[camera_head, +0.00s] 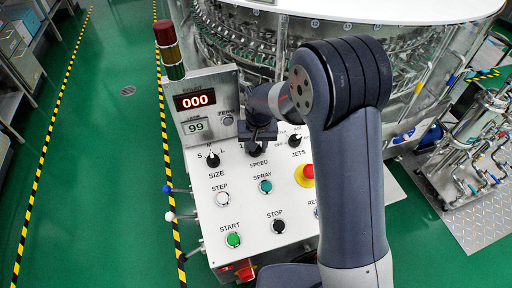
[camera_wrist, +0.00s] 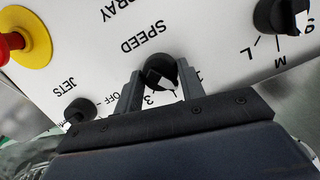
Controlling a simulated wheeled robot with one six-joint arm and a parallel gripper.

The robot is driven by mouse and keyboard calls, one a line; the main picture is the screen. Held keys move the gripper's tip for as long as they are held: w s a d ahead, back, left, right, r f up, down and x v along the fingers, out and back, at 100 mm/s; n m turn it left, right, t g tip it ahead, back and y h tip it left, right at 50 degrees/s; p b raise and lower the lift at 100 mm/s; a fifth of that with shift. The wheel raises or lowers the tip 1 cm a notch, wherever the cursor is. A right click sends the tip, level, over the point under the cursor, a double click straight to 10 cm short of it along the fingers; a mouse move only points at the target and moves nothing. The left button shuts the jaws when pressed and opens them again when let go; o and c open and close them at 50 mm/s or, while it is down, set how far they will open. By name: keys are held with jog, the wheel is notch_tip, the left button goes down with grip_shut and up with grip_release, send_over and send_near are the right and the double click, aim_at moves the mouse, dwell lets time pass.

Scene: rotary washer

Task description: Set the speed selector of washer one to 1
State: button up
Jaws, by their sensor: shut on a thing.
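The black SPEED selector knob (camera_head: 254,151) is on the white control panel (camera_head: 247,214), just above its SPEED label, partly covered by my gripper (camera_head: 257,138). In the wrist view the panel is upside down. There the speed knob (camera_wrist: 160,70) sits between the two fingers of my gripper (camera_wrist: 160,80), which is shut on it. A white mark shows on the knob's lower side in the wrist view. A 3 is visible below the knob there, and a 1 shows left of it in the head view. The exact pointer setting is hard to tell.
The SIZE knob (camera_head: 212,160) is left of the speed knob and the JETS knob (camera_head: 295,140) is right. A red emergency stop (camera_head: 305,173) on a yellow ring is lower right. The counter display (camera_head: 195,101) rises behind the panel's left. Green floor is free at left.

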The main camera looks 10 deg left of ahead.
jog(key=shift+n+b, duration=0.3)
jog(key=shift+n, duration=0.8)
jog(key=shift+a, duration=0.1)
jog(key=o, duration=1)
jog(key=shift+r, duration=0.1)
jog(key=r, duration=1)
jog(key=shift+s+d+r, duration=0.2)
jog(key=shift+s+r, duration=0.15)
jog(key=shift+s, duration=0.05)
